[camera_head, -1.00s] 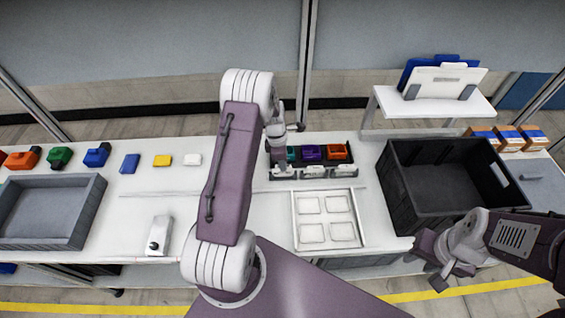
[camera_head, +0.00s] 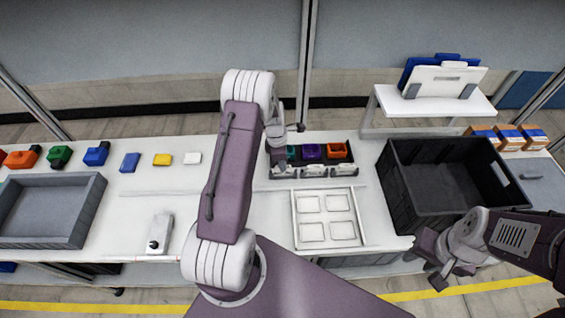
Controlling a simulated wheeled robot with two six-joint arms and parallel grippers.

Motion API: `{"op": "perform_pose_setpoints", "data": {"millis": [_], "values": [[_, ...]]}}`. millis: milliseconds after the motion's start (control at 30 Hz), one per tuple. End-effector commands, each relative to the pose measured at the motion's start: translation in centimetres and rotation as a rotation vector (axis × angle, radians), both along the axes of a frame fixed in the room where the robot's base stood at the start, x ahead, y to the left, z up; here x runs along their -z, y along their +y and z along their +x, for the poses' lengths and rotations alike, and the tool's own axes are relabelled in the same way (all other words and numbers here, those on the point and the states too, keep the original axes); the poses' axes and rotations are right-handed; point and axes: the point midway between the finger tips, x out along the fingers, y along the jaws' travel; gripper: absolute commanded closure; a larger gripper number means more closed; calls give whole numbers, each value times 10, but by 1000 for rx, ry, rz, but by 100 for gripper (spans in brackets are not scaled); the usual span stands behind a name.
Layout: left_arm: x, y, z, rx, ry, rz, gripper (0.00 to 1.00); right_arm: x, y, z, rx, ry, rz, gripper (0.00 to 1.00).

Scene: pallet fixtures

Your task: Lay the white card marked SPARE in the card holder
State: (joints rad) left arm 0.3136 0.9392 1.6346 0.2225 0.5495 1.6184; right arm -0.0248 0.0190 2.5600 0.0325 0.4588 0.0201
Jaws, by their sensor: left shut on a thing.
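My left gripper (camera_head: 279,166) points down at the left end of a dark rack (camera_head: 325,162), by the front row. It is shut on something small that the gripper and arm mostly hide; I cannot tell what. White pieces (camera_head: 314,170) sit along the rack's front, with teal, purple and orange blocks (camera_head: 336,150) behind. Their marks are too small to read, so I cannot pick out the SPARE card. A white tray with four shallow square recesses (camera_head: 326,243) lies in front of the rack; no label shows which thing is the card holder. My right gripper (camera_head: 437,280) is low at right; its jaws are unclear.
A large black crate (camera_head: 408,203) stands right of the white tray. A grey tray (camera_head: 40,243) is at far left. A raised shelf (camera_head: 425,105) holds upright boards. A white device (camera_head: 160,234) stands at front.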

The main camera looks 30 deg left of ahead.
Motion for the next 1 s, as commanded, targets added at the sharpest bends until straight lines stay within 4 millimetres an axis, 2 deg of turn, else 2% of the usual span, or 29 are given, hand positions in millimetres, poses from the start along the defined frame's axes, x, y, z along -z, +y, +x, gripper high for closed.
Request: {"op": "perform_pose_setpoints", "data": {"millis": [733, 767, 833, 867, 1000], "values": [[8, 0, 0, 0, -1, 1, 100, 4, 0, 0, 0, 0, 0, 64], [8, 0, 0, 0, -1, 1, 84, 4, 0, 0, 0, 0, 0, 64], [8, 0, 0, 0, -1, 1, 64, 4, 0, 0, 0, 0, 0, 64], [8, 0, 0, 0, -1, 1, 61, 4, 0, 0, 0, 0, 0, 64], [8, 0, 0, 0, -1, 1, 61, 4, 0, 0, 0, 0, 0, 64]]}}
